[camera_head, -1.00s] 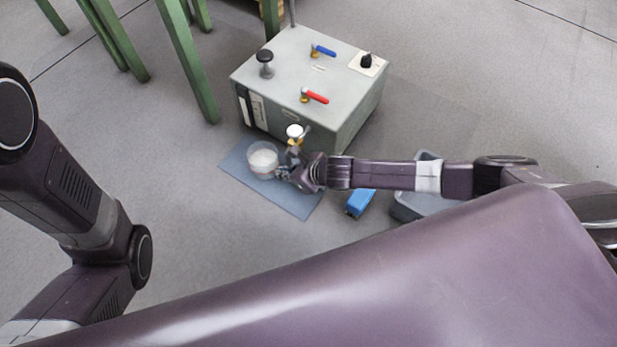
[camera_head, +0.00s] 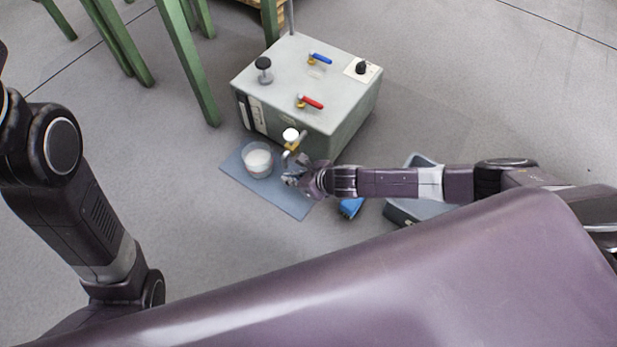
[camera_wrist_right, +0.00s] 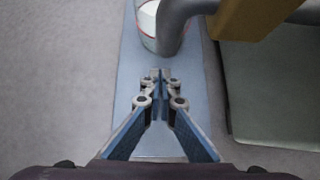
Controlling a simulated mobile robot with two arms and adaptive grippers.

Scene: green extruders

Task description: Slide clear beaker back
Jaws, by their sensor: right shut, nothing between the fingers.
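The clear beaker (camera_head: 257,161) with white contents stands upright on a blue-grey mat (camera_head: 237,169) in front of the grey box machine. It also shows in the right wrist view (camera_wrist_right: 147,22), partly hidden behind the grey spout (camera_wrist_right: 172,22). My right gripper (camera_head: 287,180) is low over the mat, just right of the beaker and apart from it. In the right wrist view my right gripper (camera_wrist_right: 157,76) is shut and empty, with its fingertips together below the beaker in the picture. My left gripper is out of view; only my left arm shows.
A blue object (camera_head: 350,208) and a grey bin (camera_head: 398,213) lie right. Green legs (camera_head: 190,65) stand back left.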

